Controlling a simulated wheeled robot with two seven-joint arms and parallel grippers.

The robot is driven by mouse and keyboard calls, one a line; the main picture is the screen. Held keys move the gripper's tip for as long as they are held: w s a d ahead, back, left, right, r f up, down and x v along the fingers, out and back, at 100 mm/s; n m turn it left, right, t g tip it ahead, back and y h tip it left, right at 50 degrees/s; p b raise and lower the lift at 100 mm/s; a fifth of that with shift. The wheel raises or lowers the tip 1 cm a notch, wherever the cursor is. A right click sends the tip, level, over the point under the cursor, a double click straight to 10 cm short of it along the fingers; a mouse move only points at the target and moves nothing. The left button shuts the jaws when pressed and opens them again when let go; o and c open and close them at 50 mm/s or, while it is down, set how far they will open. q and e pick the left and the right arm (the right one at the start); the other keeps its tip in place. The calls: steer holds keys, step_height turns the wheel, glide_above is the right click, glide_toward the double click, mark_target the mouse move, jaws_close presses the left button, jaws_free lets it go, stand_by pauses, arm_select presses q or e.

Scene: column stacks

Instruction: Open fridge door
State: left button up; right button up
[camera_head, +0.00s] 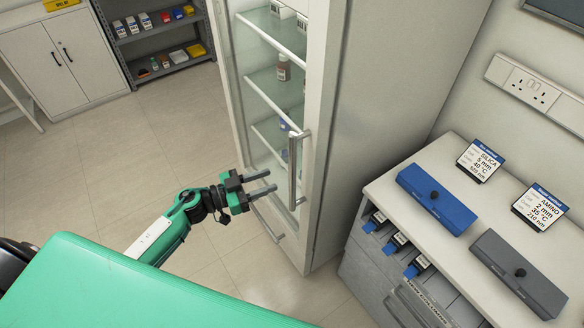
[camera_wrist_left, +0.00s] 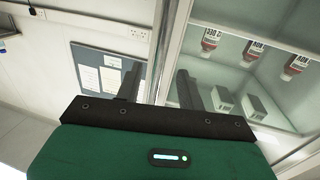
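The fridge (camera_head: 385,90) is a tall pale cabinet with a glass door (camera_head: 275,85), and the door looks shut. A vertical metal bar handle (camera_head: 293,172) is on the right side of the door. My left gripper (camera_head: 271,181) is open, with its two fingers pointing at the handle from the left. The fingertips look just short of the bar, and nothing is held. In the left wrist view the open fingers (camera_wrist_left: 158,72) stand either side of the pale door frame (camera_wrist_left: 172,45). My right gripper is out of view.
A counter (camera_head: 400,190) with a blue box (camera_head: 435,198) and a grey box (camera_head: 517,272) stands right of the fridge. Bottles (camera_head: 284,70) sit on the fridge shelves. A grey shelf rack (camera_head: 150,50) is at the back. Floor left of the fridge is clear.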

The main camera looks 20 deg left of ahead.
mark_target(292, 173)
arm_select(q)
steer(key=p+x, duration=0.2)
steer(key=x, duration=0.6)
steer(key=shift+w+d, duration=0.15)
steer(key=shift+d, duration=0.05)
jaws_close()
